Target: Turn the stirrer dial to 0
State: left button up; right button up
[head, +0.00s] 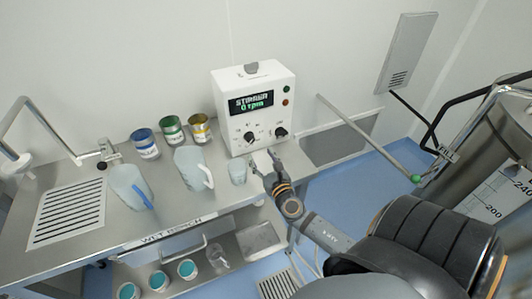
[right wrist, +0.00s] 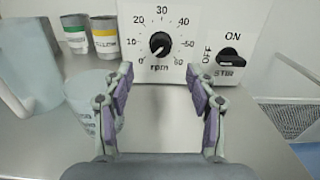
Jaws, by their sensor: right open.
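The white stirrer box (head: 262,88) stands at the back of the steel bench; its display (head: 251,104) reads "STIRRER 0 rpm". Its black rpm dial (right wrist: 159,44) has a printed scale from 0 to 60. The dial's pale mark appears to point to the lower left, towards 0. Right of it is the black STIR switch (right wrist: 230,60) with OFF and ON labels. My right gripper (head: 262,158) is open and empty in front of the box, its fingers (right wrist: 160,84) apart below the dial, not touching it. My left gripper is not in view.
A small clear beaker (head: 237,172) stands close left of my right gripper. Left of it are a jug (head: 188,168) with a white handle, another jug (head: 127,183), and blue, green and yellow cans (head: 172,131). The bench's right edge is close by.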

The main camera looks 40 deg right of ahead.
jog(key=v, duration=0.4)
jog(key=shift+s, duration=0.1)
dwell(0.3)
